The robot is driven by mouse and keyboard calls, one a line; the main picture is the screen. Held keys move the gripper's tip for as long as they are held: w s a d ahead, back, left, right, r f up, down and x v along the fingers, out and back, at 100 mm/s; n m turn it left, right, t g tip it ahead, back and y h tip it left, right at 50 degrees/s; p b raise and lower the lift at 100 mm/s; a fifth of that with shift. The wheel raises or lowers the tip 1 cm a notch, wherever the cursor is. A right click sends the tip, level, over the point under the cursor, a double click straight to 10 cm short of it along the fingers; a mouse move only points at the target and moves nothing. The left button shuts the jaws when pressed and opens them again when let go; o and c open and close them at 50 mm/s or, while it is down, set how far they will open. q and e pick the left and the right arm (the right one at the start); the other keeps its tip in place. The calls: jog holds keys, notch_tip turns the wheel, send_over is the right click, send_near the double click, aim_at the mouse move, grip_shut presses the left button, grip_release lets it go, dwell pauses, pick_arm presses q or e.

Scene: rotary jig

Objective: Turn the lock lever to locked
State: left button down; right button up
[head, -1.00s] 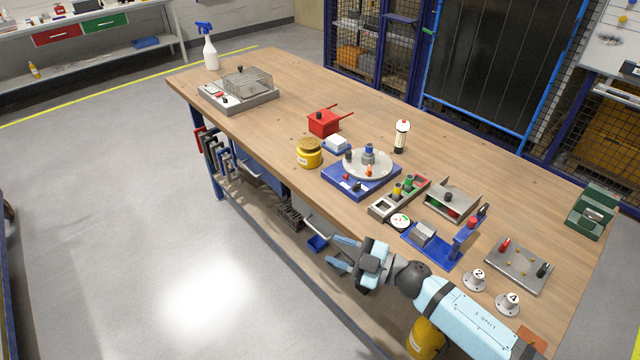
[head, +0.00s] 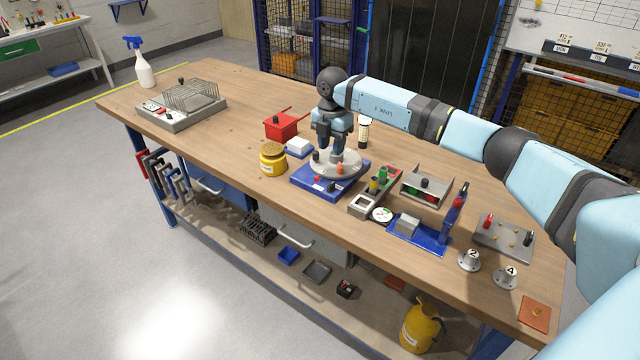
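The rotary jig has a blue base (head: 305,184) and a round grey disc (head: 350,165) on top, in the middle of the table. An orange peg (head: 340,168) and a dark peg stand on the disc. At the base's front edge are a small red part (head: 317,179) and a small black part (head: 332,187); which is the lock lever, and how it is set, is too small to tell. My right gripper (head: 333,150) points down over the disc's centre and hides the blue-grey hub there. Whether its fingers touch or grip the hub is unclear. My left gripper is out of view.
A tray with coloured buttons (head: 375,189) is close on the right. A bottle (head: 364,134) stands behind. The table's left middle is clear.

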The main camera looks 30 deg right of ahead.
aim_at(330, 185)
notch_tip(330, 185, down, 13)
jog(key=shift+f+p, duration=0.1)
jog(key=shift+p, duration=0.2)
grip_shut()
